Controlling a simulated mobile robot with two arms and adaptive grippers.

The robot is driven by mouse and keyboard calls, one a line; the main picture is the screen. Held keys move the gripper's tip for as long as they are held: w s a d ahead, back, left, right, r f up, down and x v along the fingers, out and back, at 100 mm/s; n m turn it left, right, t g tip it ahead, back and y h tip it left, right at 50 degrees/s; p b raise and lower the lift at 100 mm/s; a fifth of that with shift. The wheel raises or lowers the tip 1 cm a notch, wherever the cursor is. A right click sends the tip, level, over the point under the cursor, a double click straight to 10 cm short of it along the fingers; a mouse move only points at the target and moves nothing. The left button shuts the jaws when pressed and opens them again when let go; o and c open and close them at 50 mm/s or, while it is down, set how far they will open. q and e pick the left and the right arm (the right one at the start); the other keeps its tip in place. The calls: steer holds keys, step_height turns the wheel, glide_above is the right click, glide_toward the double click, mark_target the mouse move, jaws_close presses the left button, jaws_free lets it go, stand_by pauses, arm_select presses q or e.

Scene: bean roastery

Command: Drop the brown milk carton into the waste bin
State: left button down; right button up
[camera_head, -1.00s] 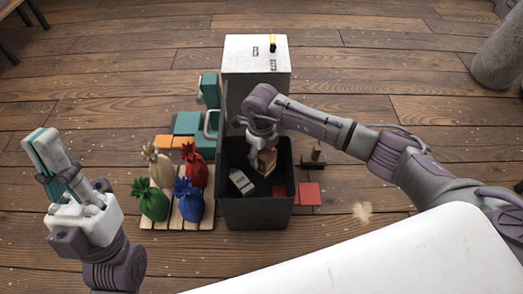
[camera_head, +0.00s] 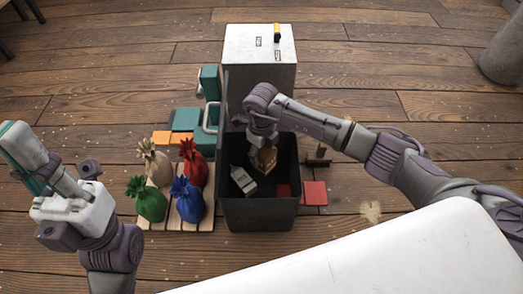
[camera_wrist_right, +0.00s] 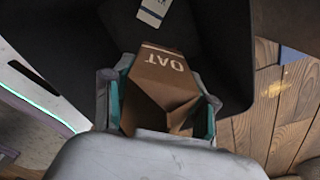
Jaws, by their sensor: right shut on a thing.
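The brown milk carton (camera_head: 263,159) is in the jaws of my right gripper (camera_head: 264,141), inside the outline of the dark waste bin's (camera_head: 258,214) opening. In the right wrist view the brown carton (camera_wrist_right: 162,75) shows the letters OAT and sits between the two fingers with teal pads. The dark bin wall (camera_wrist_right: 90,25) lies beyond it. I cannot tell the carton's exact height against the bin's rim. My left gripper (camera_head: 35,160) is at the far left, away from the bin, with no object seen in it; its finger gap is unclear.
A white-grey carton (camera_head: 243,181) and a red piece (camera_head: 283,190) lie in the bin. Several cloth sacks, including a blue one (camera_head: 187,202), stand on a slatted board left of it. A grey-white box (camera_head: 260,60) stands behind. A white surface (camera_head: 370,255) fills the front right.

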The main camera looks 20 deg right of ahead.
steer(key=shift+f, duration=0.1)
steer(key=o, duration=1.1)
step_height(320, 180, up, 8)
steer(key=shift+f, duration=0.2)
steer(key=shift+s+f, duration=0.1)
